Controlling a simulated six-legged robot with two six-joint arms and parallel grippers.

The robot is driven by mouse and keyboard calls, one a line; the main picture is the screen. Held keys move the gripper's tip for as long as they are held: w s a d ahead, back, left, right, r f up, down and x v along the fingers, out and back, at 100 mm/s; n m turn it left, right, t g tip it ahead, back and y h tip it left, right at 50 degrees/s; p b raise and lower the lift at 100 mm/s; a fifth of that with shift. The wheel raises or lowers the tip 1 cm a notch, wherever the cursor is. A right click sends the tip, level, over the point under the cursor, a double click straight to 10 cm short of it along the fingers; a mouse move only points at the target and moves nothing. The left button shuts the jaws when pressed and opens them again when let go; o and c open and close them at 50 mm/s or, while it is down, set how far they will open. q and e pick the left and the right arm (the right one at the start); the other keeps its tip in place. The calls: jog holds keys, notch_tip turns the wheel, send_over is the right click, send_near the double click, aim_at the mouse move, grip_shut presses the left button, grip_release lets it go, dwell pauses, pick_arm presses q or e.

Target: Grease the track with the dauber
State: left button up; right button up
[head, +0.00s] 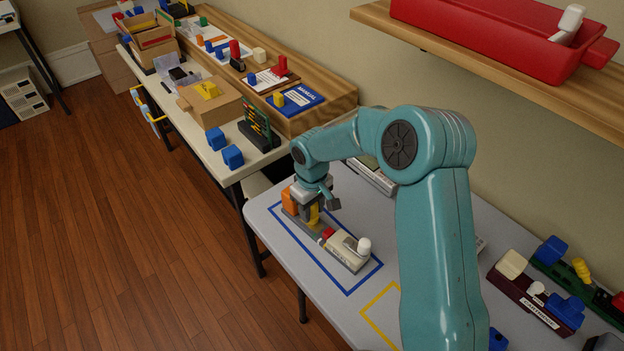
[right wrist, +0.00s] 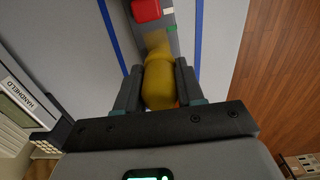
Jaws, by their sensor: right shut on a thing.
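My right gripper (head: 316,205) is shut on the yellow dauber (head: 314,215). In the right wrist view the dauber (right wrist: 159,82) stands between the two dark fingers (right wrist: 158,92), its brownish tip pointing away from the palm. The tip lies over the grey track (right wrist: 172,42) in that view; I cannot tell whether it touches. The track (head: 306,228) belongs to a long unit inside a blue taped rectangle, with an orange block (head: 289,201) at one end. A red block (head: 327,234) and a beige body with a white knob (head: 364,246) are at the other end. My left gripper is not in view.
A yellow taped outline (head: 381,301) lies nearer on the grey table (head: 320,290). A dark red holder (head: 535,302) with coloured blocks stands at the right. A grey handheld (head: 371,178) lies behind my arm. A shelf with a red tray (head: 480,35) overhangs the back right.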

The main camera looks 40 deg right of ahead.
jog(key=shift+f+b, duration=0.8)
jog(key=shift+f, duration=0.05)
